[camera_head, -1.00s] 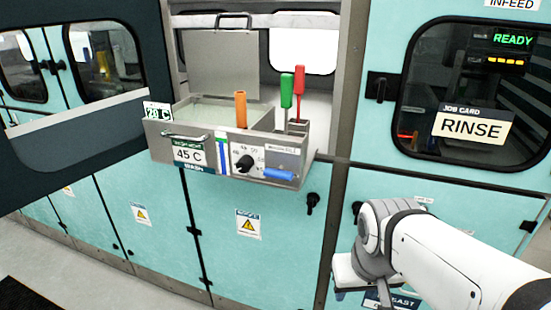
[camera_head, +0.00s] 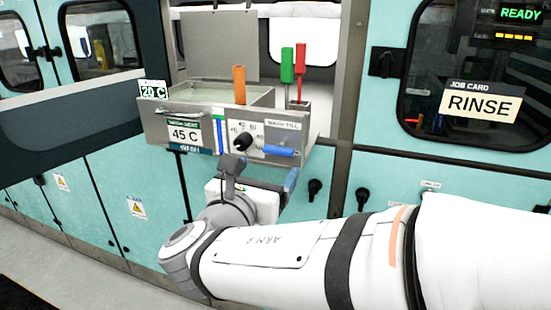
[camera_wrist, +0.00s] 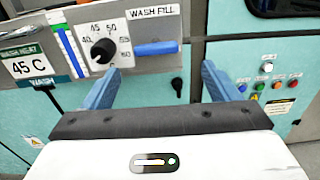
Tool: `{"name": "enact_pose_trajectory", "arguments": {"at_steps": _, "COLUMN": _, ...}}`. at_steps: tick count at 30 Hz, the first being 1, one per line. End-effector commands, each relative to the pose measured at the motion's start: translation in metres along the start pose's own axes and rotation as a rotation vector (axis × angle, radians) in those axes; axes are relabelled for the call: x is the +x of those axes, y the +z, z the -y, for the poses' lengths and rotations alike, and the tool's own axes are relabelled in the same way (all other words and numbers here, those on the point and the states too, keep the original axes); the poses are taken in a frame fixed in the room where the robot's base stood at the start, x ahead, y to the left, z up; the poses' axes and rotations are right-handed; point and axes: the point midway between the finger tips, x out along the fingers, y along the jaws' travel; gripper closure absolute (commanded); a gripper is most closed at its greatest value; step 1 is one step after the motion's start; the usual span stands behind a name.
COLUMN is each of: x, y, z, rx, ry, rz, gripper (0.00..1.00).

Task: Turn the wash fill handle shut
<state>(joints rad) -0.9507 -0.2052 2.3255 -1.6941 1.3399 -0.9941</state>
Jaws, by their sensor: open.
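The wash fill handle is a blue bar (camera_head: 280,151) under the "WASH FILL" label on the front of the steel wash tank (camera_head: 160,128). It lies nearly horizontal in both current views. In the wrist view the handle (camera_wrist: 157,48) is ahead of my gripper (camera_wrist: 160,67), between and slightly beyond the two blue fingertips. My gripper is open and empty, with a visible gap below the handle.
A black temperature knob (camera_head: 243,142) sits just left of the handle. A "45 C" wash heat card (camera_head: 184,134) is further left. Orange (camera_head: 239,85), green (camera_head: 287,65) and red (camera_head: 300,58) upright handles stand at the tank. Teal cabinet doors with black latches (camera_head: 315,189) are below.

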Motion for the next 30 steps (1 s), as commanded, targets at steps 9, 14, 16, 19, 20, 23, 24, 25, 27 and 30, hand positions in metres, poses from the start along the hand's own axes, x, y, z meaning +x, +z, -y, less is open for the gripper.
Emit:
{"name": "enact_pose_trajectory", "arguments": {"at_steps": 9, "x": 0.029, "y": 0.004, "z": -0.004, "rx": -0.018, "ry": 0.01, "rz": 0.019, "gripper": 0.18}}
{"name": "enact_pose_trajectory", "arguments": {"at_steps": 14, "x": 0.052, "y": 0.003, "z": -0.004, "rx": -0.018, "ry": 0.01, "rz": 0.017, "gripper": 0.18}}
{"name": "enact_pose_trajectory", "arguments": {"at_steps": 16, "x": 0.061, "y": 0.004, "z": -0.005, "rx": -0.016, "ry": 0.012, "rz": 0.018, "gripper": 0.18}}
{"name": "enact_pose_trajectory", "arguments": {"at_steps": 19, "x": 0.07, "y": 0.004, "z": -0.005, "rx": -0.016, "ry": 0.011, "rz": 0.018, "gripper": 0.18}}
{"name": "enact_pose_trajectory", "arguments": {"at_steps": 20, "x": 0.072, "y": 0.004, "z": -0.005, "rx": -0.016, "ry": 0.013, "rz": 0.018, "gripper": 0.18}}
{"name": "enact_pose_trajectory", "arguments": {"at_steps": 23, "x": 0.075, "y": 0.004, "z": -0.005, "rx": -0.017, "ry": 0.014, "rz": 0.018, "gripper": 0.18}}
{"name": "enact_pose_trajectory", "arguments": {"at_steps": 24, "x": 0.076, "y": 0.004, "z": -0.005, "rx": -0.017, "ry": 0.013, "rz": 0.018, "gripper": 0.18}}
{"name": "enact_pose_trajectory", "arguments": {"at_steps": 25, "x": 0.076, "y": 0.004, "z": -0.005, "rx": -0.017, "ry": 0.014, "rz": 0.018, "gripper": 0.18}}
{"name": "enact_pose_trajectory", "arguments": {"at_steps": 27, "x": 0.076, "y": 0.004, "z": -0.005, "rx": -0.016, "ry": 0.014, "rz": 0.018, "gripper": 0.18}}
{"name": "enact_pose_trajectory", "arguments": {"at_steps": 30, "x": 0.076, "y": 0.004, "z": -0.005, "rx": -0.016, "ry": 0.013, "rz": 0.018, "gripper": 0.18}}
